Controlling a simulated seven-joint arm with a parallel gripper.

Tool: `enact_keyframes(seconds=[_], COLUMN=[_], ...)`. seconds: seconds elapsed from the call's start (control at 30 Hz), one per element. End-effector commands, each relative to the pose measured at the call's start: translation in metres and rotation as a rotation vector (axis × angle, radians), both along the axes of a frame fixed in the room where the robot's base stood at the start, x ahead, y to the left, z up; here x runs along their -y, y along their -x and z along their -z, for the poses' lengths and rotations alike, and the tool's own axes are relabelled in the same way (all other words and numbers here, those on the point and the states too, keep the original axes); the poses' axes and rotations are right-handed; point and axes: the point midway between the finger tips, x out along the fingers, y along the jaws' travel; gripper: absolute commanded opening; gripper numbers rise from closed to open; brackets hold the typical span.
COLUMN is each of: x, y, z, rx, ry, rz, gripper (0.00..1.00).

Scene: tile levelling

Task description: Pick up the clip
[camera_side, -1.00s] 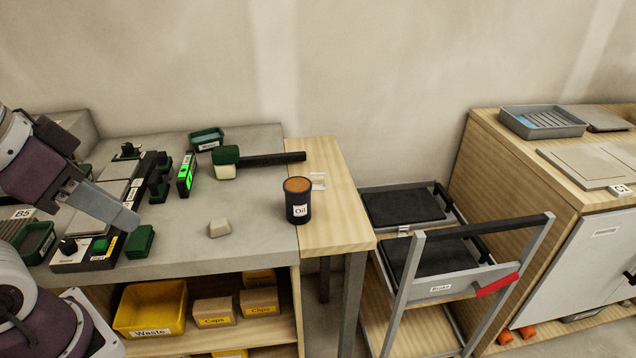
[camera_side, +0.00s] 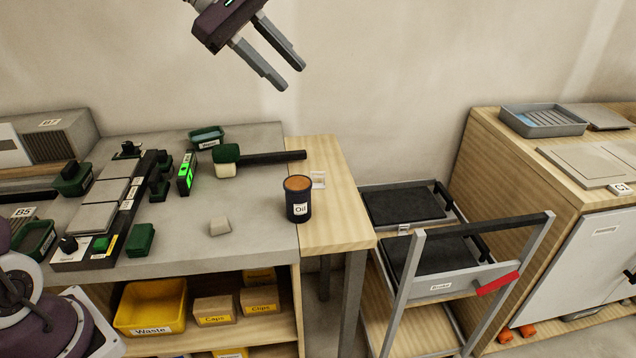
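My gripper (camera_side: 290,76) is high above the bench, in front of the wall. Its two grey fingers are apart with nothing between them. A small pale, clear piece (camera_side: 318,180) lies on the wooden side top, just right of the black "Oil" can (camera_side: 298,205); it may be the clip, but it is too small to tell. It is well below my gripper and slightly to the right. A cardboard box labelled "Clips" (camera_side: 260,299) is on the shelf under the bench; its contents are not clear.
A row of tiles (camera_side: 105,190) with dark green-capped parts is at left. A yellow "Waste" bin (camera_side: 150,305) is below. A black-shelved trolley (camera_side: 440,262) stands right.

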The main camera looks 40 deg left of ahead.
Motion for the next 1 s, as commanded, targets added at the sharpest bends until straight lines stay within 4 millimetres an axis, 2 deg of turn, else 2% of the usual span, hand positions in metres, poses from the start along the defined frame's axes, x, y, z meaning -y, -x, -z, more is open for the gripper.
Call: enact_keyframes(seconds=[0.03,0.2,0.43,0.47,0.7,0.8,0.9,1.0], x=[-0.011,-0.049,-0.116,-0.117,-0.113,-0.113,-0.113,-0.109], y=[-0.022,-0.085,-0.146,-0.147,-0.144,-0.144,-0.144,-0.147], z=[0.006,0.019,0.045,0.057,0.21,0.262,0.297,0.312], rx=[-0.042,-0.166,-0.313,-0.327,-0.327,-0.323,-0.318,-0.314], ry=[0.083,0.362,0.714,0.732,0.72,0.718,0.716,0.713], rz=[-0.07,-0.293,-0.542,-0.553,-0.547,-0.545,-0.543,-0.538], gripper=[0.3,0.3,0.3,0.3,0.3,0.3,0.3,0.3])
